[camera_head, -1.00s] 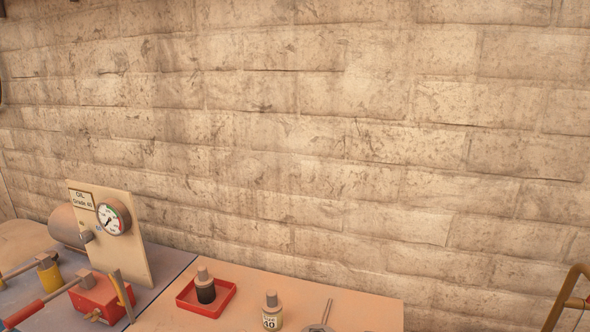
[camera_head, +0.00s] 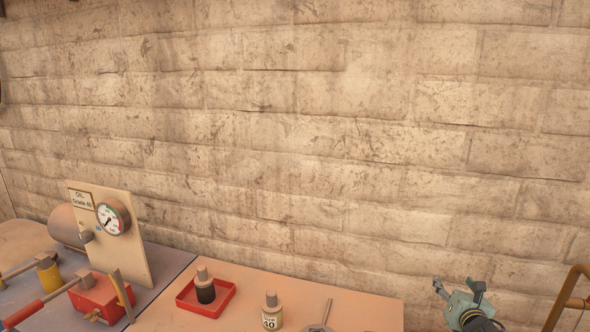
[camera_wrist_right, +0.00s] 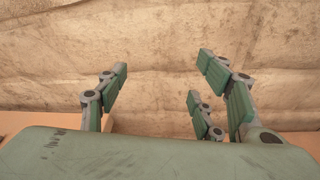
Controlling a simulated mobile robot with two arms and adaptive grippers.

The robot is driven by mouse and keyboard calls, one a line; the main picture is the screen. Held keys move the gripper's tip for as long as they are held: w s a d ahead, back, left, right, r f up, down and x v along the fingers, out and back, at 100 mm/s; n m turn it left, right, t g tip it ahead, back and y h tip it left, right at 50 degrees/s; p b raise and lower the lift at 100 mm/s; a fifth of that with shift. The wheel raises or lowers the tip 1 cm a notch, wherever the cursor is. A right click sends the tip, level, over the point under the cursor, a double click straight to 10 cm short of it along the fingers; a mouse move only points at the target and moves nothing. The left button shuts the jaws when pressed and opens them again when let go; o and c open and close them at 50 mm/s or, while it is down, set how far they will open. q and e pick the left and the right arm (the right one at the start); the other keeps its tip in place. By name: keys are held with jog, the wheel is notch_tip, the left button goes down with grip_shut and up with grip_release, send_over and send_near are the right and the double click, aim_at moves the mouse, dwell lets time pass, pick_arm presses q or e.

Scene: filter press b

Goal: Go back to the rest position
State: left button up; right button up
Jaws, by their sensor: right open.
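My right gripper (camera_head: 459,288) is at the lower right of the head view, raised in front of the brick wall and to the right of the table's edge. In the right wrist view its fingers (camera_wrist_right: 160,85) stand wide apart with nothing between them, and the wall shows behind. My left gripper is not in view.
The tabletop (camera_head: 350,300) holds a red tray (camera_head: 221,306) with a dark bottle (camera_head: 205,287), and a bottle labelled 40 (camera_head: 272,312). A gauge panel (camera_head: 135,245) and a red press (camera_head: 97,298) stand at the left. A bent frame (camera_head: 567,300) rises at far right.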

notch_tip(320, 180, down, 10)
jog(key=d+m+g+h, duration=0.1)
jog(key=d+m+g, duration=0.1)
jog(key=m+g, duration=0.15)
jog(key=s+a+f+m+g+y, duration=0.1)
jog(key=s+a+f+m, duration=0.3)
jog(key=s+f+m, duration=0.65)
jog(key=s+a+f+m+g+y, duration=0.1)
jog(key=s+a+f+m, duration=0.2)
jog(key=f+m, duration=0.85)
jog(key=s+a+f+m+g, duration=0.1)
jog(key=s+a+f+m, duration=0.2)
jog(key=s, duration=0.4)
jog(key=s+a+f+g, duration=0.2)
jog(key=s+f, duration=0.3)
jog(key=s, duration=0.3)
jog(key=s+a+f+g, duration=0.1)
jog(key=s+a+f, duration=0.2)
jog(key=s, duration=0.9)
jog(key=s+a+f+g+y+b, duration=0.1)
jog(key=s+a+f, duration=0.3)
jog(key=s, duration=0.9)
jog(key=s+a+f+g+y, duration=0.1)
jog(key=s+a+f+g, duration=0.2)
jog(key=s, duration=1)
jog(key=shift+s+a+f+b, duration=0.15)
jog(key=shift+a+f+b, duration=0.35)
jog(key=shift+f, duration=1.4)
